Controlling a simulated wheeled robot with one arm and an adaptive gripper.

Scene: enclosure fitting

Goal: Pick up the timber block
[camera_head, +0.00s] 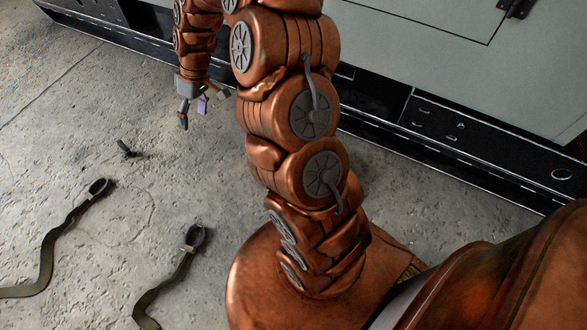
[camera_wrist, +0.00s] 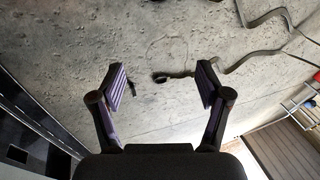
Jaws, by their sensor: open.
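My gripper (camera_head: 200,108) hangs at the upper left of the head view, above the concrete floor and near the black base of the grey enclosure. I cannot make out a timber block in either view. My arm covers the middle of the head view and could hide things behind it.
Dark straps (camera_head: 48,250) lie on the concrete floor (camera_head: 100,200). A small dark object (camera_head: 126,148) lies near my gripper. The grey enclosure (camera_head: 430,65) with a black base stands along the back. A slatted brown surface (camera_wrist: 285,150) shows at the wrist view's lower right.

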